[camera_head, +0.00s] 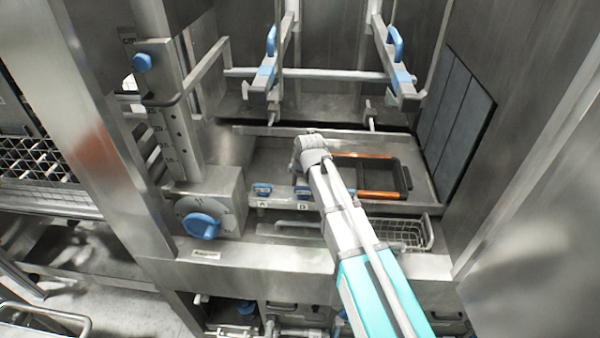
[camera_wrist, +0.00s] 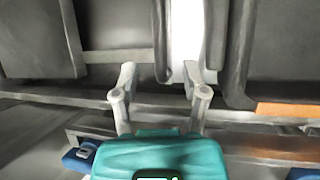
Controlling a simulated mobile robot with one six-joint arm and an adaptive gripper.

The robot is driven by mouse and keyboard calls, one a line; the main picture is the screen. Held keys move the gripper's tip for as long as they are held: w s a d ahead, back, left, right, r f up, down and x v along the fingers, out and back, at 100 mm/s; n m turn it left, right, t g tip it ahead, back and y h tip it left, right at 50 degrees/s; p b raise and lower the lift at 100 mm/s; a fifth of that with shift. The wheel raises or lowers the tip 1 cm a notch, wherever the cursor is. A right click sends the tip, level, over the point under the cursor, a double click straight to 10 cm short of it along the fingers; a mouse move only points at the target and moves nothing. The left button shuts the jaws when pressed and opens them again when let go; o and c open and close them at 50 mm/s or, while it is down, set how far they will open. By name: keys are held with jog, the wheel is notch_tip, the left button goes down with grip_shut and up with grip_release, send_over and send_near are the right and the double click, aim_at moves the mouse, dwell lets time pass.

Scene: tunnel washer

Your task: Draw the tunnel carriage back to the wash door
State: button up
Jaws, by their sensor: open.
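I see no part clearly marked as the tunnel carriage. A metal tray-like platform (camera_head: 270,165) sits inside the washer opening. A black frame with orange bars (camera_head: 378,193) lies on its right part. Above it, two rails with blue handles (camera_head: 396,43) stand apart, joined by a crossbar (camera_head: 330,74). My arm reaches in from the bottom right, its end over the platform; my fingers are hidden in the head view. In the wrist view my gripper (camera_wrist: 161,92) is open and empty, its two fingers apart. An orange strip (camera_wrist: 285,109) shows to the right.
A blue dial knob (camera_head: 201,226) sits on a box at the left, below a column with a blue knob (camera_head: 142,62). A wire basket (camera_head: 405,235) lies in front of the platform. Steel walls (camera_head: 525,120) close in on the right. A mesh rack (camera_head: 38,160) stands left.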

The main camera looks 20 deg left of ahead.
aim_at(294, 177)
jog(key=shift+b+x, duration=2.75)
jog(key=shift+x, duration=0.8)
jog(key=shift+c, duration=0.2)
grip_shut()
jog(key=shift+a, duration=0.2)
jog(key=shift+s+a, duration=0.25)
jog(key=shift+a, duration=0.65)
jog(key=shift+s+a, duration=0.25)
jog(key=shift+a, duration=0.65)
jog(key=shift+s+a, duration=0.2)
jog(key=shift+a, duration=0.75)
